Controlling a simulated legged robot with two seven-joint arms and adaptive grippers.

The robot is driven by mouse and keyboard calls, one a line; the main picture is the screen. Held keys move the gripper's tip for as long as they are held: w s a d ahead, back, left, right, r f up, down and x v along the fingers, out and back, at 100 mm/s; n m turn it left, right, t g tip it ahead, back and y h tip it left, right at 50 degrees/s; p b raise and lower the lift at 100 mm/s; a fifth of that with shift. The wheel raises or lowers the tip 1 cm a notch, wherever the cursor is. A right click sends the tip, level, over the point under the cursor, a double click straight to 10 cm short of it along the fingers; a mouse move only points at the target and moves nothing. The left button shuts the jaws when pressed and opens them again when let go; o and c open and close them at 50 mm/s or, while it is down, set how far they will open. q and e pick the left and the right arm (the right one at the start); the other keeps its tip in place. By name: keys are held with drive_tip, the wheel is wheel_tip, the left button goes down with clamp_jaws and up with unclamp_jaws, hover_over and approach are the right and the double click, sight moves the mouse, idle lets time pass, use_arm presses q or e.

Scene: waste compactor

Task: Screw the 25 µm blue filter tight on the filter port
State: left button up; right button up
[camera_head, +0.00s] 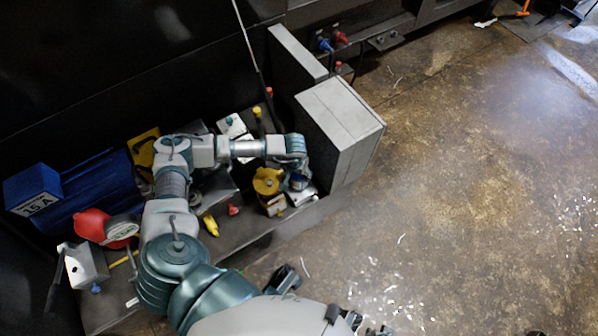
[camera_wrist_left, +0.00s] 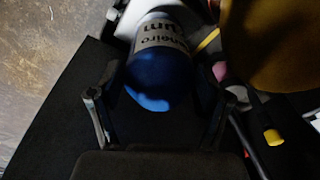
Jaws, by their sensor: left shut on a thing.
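The blue filter (camera_wrist_left: 160,80) has a white label with dark upside-down print and a rounded blue end facing the left wrist camera. My left gripper (camera_wrist_left: 160,110) has a finger on either side of it and is shut on it. In the head view my left arm reaches across the bench, and the gripper (camera_head: 298,182) is at the right end beside a yellow round part. Only a little of the filter shows there. The filter port is hidden behind the filter and gripper, so I cannot tell how the two meet.
The yellow round part (camera_head: 267,181) stands close beside the gripper. A grey box (camera_head: 345,125) rises just right of it. A red part (camera_head: 100,226), a blue unit marked 15 A (camera_head: 95,190) and small yellow and red pieces lie along the bench. The floor at right is open.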

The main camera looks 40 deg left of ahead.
use_arm(q)
drive_tip(key=shift+r, duration=0.1)
drive_tip(key=m+b, duration=0.1)
drive_tip(key=m, duration=0.1)
drive_tip(key=m+b, duration=0.1)
drive_tip(key=m, duration=0.2)
drive_tip(key=shift+w+a+h, duration=0.1)
drive_tip(key=shift+a+h, duration=0.1)
drive_tip(key=shift+h, duration=0.1)
drive_tip(key=o, duration=1.1)
drive_tip(key=shift+o, duration=0.2)
